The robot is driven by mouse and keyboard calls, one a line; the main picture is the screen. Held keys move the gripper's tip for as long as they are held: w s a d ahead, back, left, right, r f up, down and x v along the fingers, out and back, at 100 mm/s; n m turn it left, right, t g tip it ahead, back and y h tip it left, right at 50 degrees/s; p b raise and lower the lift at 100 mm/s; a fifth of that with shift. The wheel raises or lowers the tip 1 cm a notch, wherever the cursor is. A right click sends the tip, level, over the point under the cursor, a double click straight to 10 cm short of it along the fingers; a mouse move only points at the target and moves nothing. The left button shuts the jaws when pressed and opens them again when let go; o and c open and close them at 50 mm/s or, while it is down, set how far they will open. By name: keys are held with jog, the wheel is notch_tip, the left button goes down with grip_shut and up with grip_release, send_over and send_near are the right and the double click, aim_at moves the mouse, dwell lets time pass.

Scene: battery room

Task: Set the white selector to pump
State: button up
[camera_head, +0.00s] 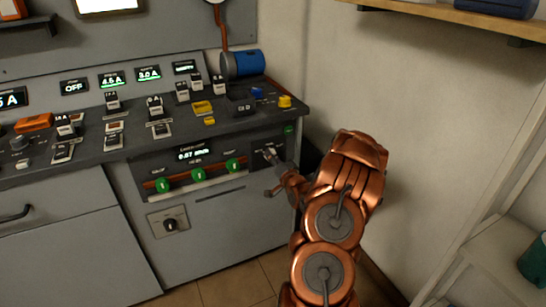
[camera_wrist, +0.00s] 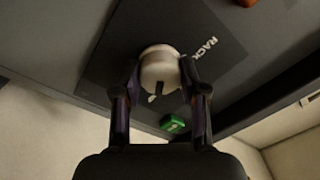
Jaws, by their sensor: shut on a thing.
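The white selector (camera_wrist: 160,68) is a round knob with a dark pointer mark on its near rim, on a dark plate (camera_wrist: 112,62) lettered RACK. No other lettering on the plate is readable; my gripper covers part of it. My gripper (camera_wrist: 161,80) is shut on the white selector, one finger on each side. In the head view my gripper (camera_head: 272,172) reaches the right end of the console's front panel, and the arm largely hides the selector there.
A green button (camera_wrist: 173,123) sits close beside the plate. Green knobs (camera_head: 198,174) on an orange rail are left of my gripper, with a black knob (camera_head: 170,224) below them. Switches crowd the console top (camera_head: 135,143). A wall (camera_head: 430,110) stands at right.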

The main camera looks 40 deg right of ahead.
dwell(0.4)
jog(key=o, duration=1.2)
jog(key=shift+c, duration=0.2)
jog(key=shift+s, duration=0.1)
jog(key=v, duration=1.2)
